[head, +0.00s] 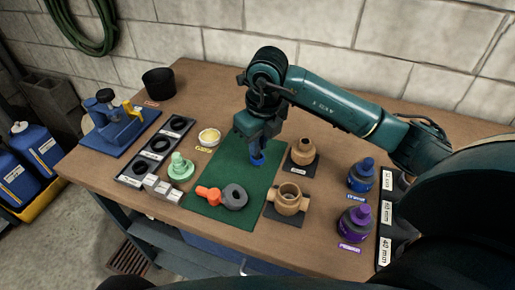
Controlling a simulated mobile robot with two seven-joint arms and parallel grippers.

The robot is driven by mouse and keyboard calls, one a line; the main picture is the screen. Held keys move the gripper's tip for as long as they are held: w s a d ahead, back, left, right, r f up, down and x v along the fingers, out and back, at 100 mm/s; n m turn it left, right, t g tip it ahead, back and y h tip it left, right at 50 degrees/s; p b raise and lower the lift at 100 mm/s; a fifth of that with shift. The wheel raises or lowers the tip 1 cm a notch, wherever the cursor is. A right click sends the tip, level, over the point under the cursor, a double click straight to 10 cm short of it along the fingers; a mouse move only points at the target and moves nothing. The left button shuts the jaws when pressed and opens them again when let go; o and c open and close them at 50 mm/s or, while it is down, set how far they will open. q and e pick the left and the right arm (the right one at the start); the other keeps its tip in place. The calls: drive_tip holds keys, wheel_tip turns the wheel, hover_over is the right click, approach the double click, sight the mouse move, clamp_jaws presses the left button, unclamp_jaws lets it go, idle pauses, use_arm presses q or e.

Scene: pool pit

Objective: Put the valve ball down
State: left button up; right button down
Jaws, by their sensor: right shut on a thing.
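My right gripper (258,148) reaches down over the green mat (225,183), fingers pointing down. It is shut on a small blue piece (257,159), which seems to be the valve ball. The fingers hide its upper part. The piece is at or just above the mat's upper right area; I cannot tell whether it touches. A tan valve body (288,203) with an open top stands on a dark pad to the lower right, apart from the gripper. My left gripper is not in view.
On the mat lie an orange-red part (208,194) and a dark grey ring (234,197). A tan fitting (304,152) stands close right of the gripper. Blue (361,175) and purple (354,221) bottles stand farther right. A pale green part (180,167) and yellow-filled dish (209,137) are left.

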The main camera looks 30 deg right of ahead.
drive_tip(key=shift+f, duration=1.25)
drive_tip(key=shift+f, duration=0.2)
drive_tip(key=c, duration=1.4)
unclamp_jaws()
drive_tip(key=shift+c, duration=0.2)
wheel_tip(320, 180, up, 12)
drive_tip(key=s, duration=0.1)
drive_tip(key=shift+s+d+r+b, duration=0.2)
drive_tip(key=shift+b, duration=0.1)
drive_tip(key=shift+f, duration=0.1)
